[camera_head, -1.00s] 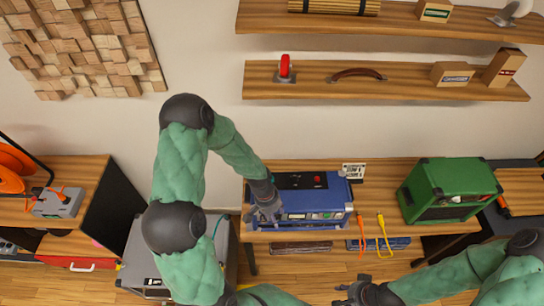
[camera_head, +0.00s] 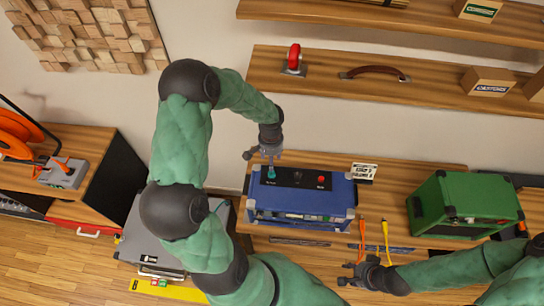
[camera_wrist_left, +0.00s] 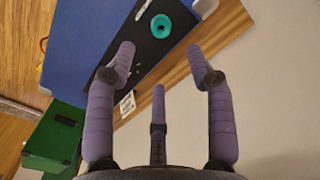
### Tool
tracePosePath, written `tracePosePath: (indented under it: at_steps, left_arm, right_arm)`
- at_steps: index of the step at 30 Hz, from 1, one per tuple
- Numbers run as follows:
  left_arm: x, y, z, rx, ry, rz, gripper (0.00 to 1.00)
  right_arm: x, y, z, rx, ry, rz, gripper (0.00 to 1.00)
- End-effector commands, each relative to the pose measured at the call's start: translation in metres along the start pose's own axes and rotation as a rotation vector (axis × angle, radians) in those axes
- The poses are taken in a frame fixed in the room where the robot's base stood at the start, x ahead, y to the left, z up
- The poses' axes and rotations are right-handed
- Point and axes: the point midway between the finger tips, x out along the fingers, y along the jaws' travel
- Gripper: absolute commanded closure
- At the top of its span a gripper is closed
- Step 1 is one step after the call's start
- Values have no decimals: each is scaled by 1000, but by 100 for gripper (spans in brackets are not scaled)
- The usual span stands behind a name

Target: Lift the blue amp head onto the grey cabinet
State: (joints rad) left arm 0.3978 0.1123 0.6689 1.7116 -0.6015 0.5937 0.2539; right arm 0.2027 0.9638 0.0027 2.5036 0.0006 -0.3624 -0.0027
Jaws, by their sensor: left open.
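The blue amp head (camera_head: 300,205) sits on the wooden table, with a black top panel, a teal knob (camera_head: 271,173) and a red knob. My left gripper (camera_head: 267,153) hangs by its back left edge, over the teal knob end. In the left wrist view, the amp head (camera_wrist_left: 85,40) and teal knob (camera_wrist_left: 161,26) lie beyond the spread fingers of my left gripper (camera_wrist_left: 160,55), which is empty. The grey cabinet (camera_head: 145,245) stands low at left, partly hidden by my left arm. My right gripper (camera_head: 353,274) is open and empty in front of the table.
A green amp (camera_head: 465,205) stands right of the blue one; it also shows in the left wrist view (camera_wrist_left: 55,140). Orange and yellow cables (camera_head: 385,240) hang at the table's front edge. Shelves (camera_head: 420,90) are on the wall above.

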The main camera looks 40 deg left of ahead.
Motion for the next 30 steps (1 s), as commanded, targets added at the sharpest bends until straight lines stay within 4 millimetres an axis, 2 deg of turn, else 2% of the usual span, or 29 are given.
tracePosePath:
  at_steps: [5, 21, 30]
  left_arm:
    - [13, 0, 1, 0, -5, 0, 46]
    - [94, 0, 1, 1, -3, 1, 46]
    - [108, 0, 0, 0, 0, 0, 46]
  right_arm:
    - [-1, 0, 0, 0, 1, 0, 60]
    - [-4, -1, 0, 0, 1, 0, 60]
    - [-4, -2, 0, 0, 1, 0, 60]
